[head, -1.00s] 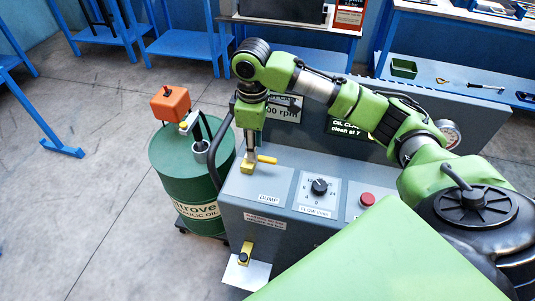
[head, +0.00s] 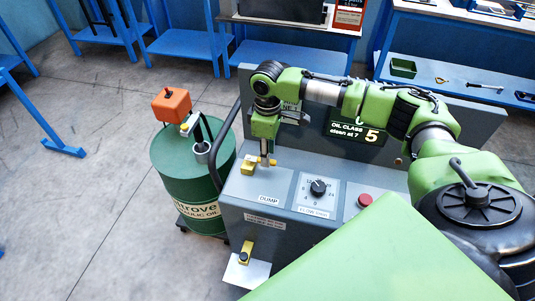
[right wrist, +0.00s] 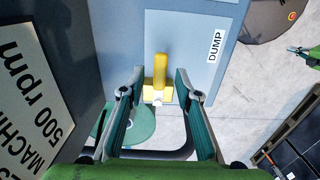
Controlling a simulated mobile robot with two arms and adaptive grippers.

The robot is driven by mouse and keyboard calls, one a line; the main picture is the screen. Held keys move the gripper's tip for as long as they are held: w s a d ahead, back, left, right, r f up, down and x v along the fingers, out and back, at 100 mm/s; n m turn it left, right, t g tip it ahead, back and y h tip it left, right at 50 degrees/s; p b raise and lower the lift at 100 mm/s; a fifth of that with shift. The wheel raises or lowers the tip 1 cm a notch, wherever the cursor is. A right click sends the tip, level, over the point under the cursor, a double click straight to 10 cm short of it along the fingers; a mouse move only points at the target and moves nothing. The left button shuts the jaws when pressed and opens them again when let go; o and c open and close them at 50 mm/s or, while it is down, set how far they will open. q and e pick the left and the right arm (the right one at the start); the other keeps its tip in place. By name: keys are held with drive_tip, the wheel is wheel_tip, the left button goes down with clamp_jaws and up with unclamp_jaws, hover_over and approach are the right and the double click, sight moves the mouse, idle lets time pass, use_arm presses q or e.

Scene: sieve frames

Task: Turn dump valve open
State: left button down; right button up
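The dump valve has a yellow block (head: 248,166) on the left of the grey panel top, near the DUMP label (head: 269,199). Its yellow handle (right wrist: 160,70) points toward the label side; in the head view my right gripper partly hides it. My right gripper (head: 266,151) is above the handle, pointing down. In the right wrist view, its fingers (right wrist: 160,88) are spread, with the handle and block showing in the gap between them. I see no contact. My left gripper is not in view.
A flow dial (head: 318,187) and red button (head: 365,201) sit right of the DUMP label. A display (head: 358,133) reads oil class 5, clean at 7. A green oil drum (head: 186,175) stands left of the machine. A second yellow-topped fitting (head: 246,252) is on the front.

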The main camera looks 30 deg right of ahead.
drive_tip(key=shift+f, duration=0.95)
drive_tip(key=shift+c, duration=0.5)
clamp_jaws()
drive_tip(key=shift+a, duration=0.1)
